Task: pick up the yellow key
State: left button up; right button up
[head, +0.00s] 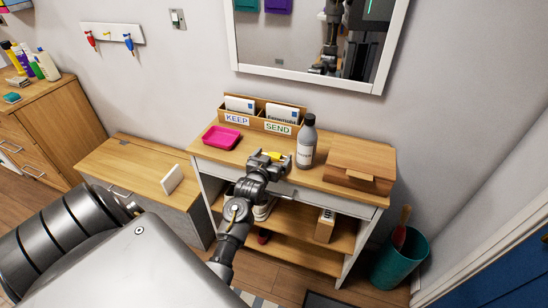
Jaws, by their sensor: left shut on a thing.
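My left gripper (267,158) reaches over the front part of the wooden console table (228,160). It is shut on a small yellow thing that looks like the yellow key (273,155), at or just above the tabletop. The fingers partly hide it, so its full shape does not show. My right gripper is not in view.
A grey bottle (306,143) stands close right of the gripper, with a wooden box (360,165) beyond. A wall rack (110,33) holds red and blue keys.

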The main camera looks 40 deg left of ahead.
aim_at(273, 157)
pick_arm(q)
notch_tip(273, 157, up, 3)
jog(key=shift+b, duration=0.3)
jog(key=s+d+r, duration=0.6)
jog(key=s+r, duration=0.4)
jog(key=s, duration=0.2)
jog(key=shift+s+d, duration=0.2)
jog(key=shift+d, duration=0.05)
